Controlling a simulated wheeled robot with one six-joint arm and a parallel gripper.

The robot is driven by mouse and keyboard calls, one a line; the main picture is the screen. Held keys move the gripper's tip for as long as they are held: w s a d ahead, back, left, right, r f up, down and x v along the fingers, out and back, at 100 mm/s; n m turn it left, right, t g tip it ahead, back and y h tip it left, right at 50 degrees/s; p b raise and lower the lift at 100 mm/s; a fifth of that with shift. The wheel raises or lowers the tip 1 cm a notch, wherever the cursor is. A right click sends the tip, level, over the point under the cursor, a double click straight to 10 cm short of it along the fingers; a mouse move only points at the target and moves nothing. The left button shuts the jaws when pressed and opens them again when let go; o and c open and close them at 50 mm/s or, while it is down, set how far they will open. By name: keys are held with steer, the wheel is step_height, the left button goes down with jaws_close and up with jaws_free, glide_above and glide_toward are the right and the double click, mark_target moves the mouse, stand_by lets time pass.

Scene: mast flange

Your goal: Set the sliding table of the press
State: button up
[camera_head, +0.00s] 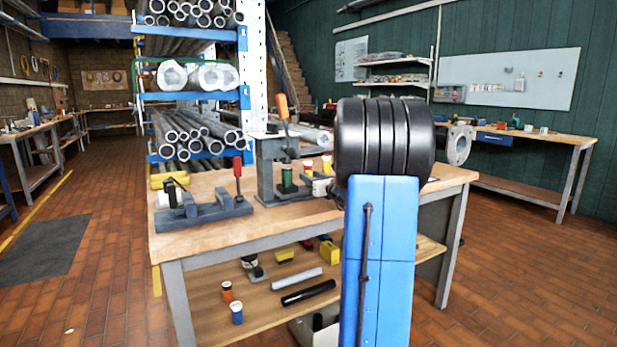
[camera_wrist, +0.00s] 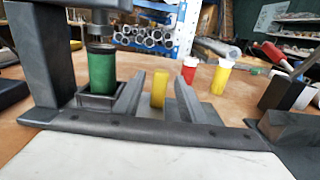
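The press (camera_head: 268,165) stands on the workbench, a dark grey frame with an orange-handled lever. In the wrist view its upright (camera_wrist: 48,55) is at the left. A green cylinder (camera_wrist: 101,70) stands in a dark square holder (camera_wrist: 97,101) under the ram; it also shows in the head view (camera_head: 287,179). My gripper (camera_wrist: 160,88) is open just right of the holder. A yellow upright peg (camera_wrist: 160,88) on a grey plate shows between its fingers, touching neither visibly; its depth is unclear. In the head view my gripper is mostly hidden behind my arm. The sliding table's travel is unclear.
A red (camera_wrist: 190,69) and a yellow white-capped container (camera_wrist: 222,76) stand beyond the fingers. A grey fixture with a red handle (camera_head: 205,208) sits on the bench (camera_head: 245,238) at left. Pipe racks stand behind.

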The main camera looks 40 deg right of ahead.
steer(key=shift+x, duration=1.15)
steer(key=shift+c, duration=0.5)
jaws_close()
steer(key=s+d, duration=0.1)
steer(key=d, duration=0.2)
steer(key=s+d, duration=0.1)
steer(key=d, duration=0.7)
steer(key=shift+s+d+r, duration=0.1)
steer(key=shift+s+d, duration=0.15)
steer(key=shift+s, duration=0.15)
steer(key=shift+o, duration=0.5)
jaws_free()
steer(key=shift+d, duration=0.15)
steer(key=v, duration=1.7)
steer(key=shift+s, duration=0.25)
